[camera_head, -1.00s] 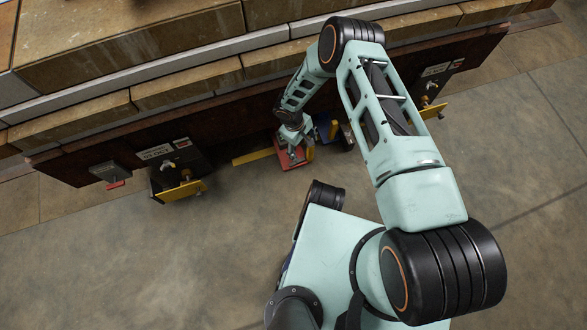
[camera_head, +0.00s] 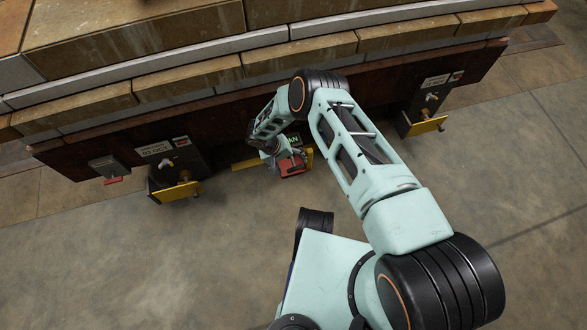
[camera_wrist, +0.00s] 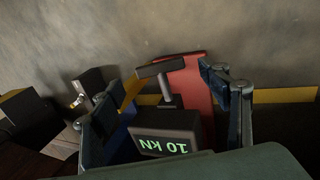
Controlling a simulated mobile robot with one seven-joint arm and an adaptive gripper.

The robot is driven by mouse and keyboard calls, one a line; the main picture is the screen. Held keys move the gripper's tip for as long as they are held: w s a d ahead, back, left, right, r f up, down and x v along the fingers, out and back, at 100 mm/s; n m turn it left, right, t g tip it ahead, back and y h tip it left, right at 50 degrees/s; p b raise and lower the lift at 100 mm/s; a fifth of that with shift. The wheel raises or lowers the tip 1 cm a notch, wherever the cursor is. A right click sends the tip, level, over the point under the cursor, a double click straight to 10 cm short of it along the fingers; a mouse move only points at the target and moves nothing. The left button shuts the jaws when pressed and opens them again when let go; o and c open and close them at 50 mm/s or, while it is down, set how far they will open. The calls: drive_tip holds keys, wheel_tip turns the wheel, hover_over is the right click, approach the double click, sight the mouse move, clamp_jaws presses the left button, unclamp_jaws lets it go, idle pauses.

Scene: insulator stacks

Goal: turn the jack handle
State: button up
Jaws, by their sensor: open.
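My gripper (camera_wrist: 168,112) is open in the wrist view, with one dark blue finger on the left and one on the right. A grey T-shaped jack handle (camera_wrist: 160,68) stands between and beyond the fingertips, apart from both as far as I can see. Below it is a dark box with a green "10 kN" readout (camera_wrist: 168,146). A red plate (camera_wrist: 196,88) lies behind the handle. In the head view, my gripper (camera_head: 287,160) is over the red jack (camera_head: 295,169), and the green readout (camera_head: 292,142) shows beside it. The handle is mostly hidden there.
A dark red beam (camera_head: 90,155) under stone blocks runs behind the jack. Labelled black units with yellow plates stand at left (camera_head: 178,190) and right (camera_head: 425,127). A yellow strip (camera_wrist: 275,96) lies beside the jack. The floor in front (camera_head: 130,250) is clear.

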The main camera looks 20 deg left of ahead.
sight(295, 168)
drive_tip(key=shift+b+x, duration=0.5)
drive_tip(key=shift+x, duration=1.45)
drive_tip(key=c, duration=1.2)
